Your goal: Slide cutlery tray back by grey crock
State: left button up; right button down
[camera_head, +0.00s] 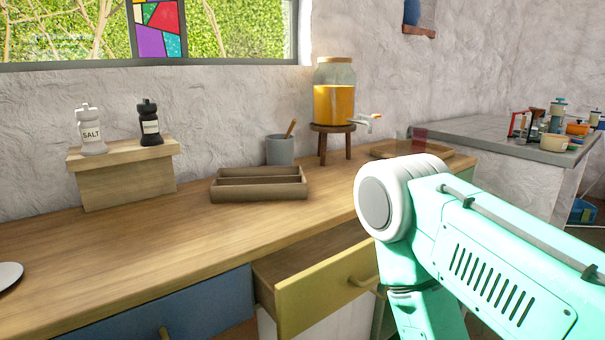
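The brown wooden cutlery tray (259,192) sits on the wooden counter, left of the picture's middle. It has long compartments and looks empty. The grey crock (280,150) stands just behind the tray, near the wall, with a wooden utensil handle sticking out of it. A small gap seems to lie between tray and crock. My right arm reaches in from the right, bent in front of the counter, and its gripper is outside the picture. My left arm and gripper do not show.
A yellow-fronted drawer (325,292) stands open below the tray. A juice dispenser (335,100) on a stool is right of the crock. A wooden riser (125,180) holds salt and pepper shakers at left. The counter (130,250) left of the tray is mostly clear.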

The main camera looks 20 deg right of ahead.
aim_at(260, 183)
jog(key=i+l+u, duration=0.1)
jog(key=l+u, duration=0.4)
jog(key=l, duration=0.55)
jog(key=l+u, duration=0.45)
jog(key=l, duration=0.6)
jog(key=k, duration=0.05)
